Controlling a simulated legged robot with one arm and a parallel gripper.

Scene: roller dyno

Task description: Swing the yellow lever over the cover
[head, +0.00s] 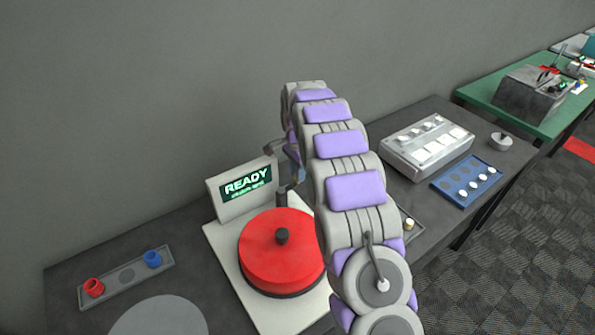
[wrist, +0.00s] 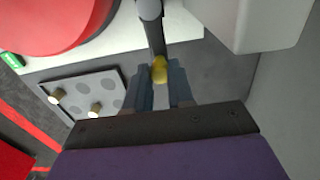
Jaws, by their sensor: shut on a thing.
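The yellow tip of the lever (wrist: 159,70) shows in the wrist view between the two fingers of my gripper (wrist: 162,82), which is shut on it. The lever's dark grey arm (wrist: 155,32) runs up from the tip toward the top edge. The cover is a round red disc with a dark knob (head: 281,238) on a white base; its red edge (wrist: 60,22) shows at the upper left of the wrist view. In the head view my arm hides most of the lever and the fingertips.
A screen reading READY (head: 246,183) stands behind the cover. A tray with red and blue pieces (head: 126,277) lies at left. A grey box with white buttons (head: 428,146) and a blue tray (head: 467,181) are at right. A grey plate with pegs (wrist: 84,93) lies near my gripper.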

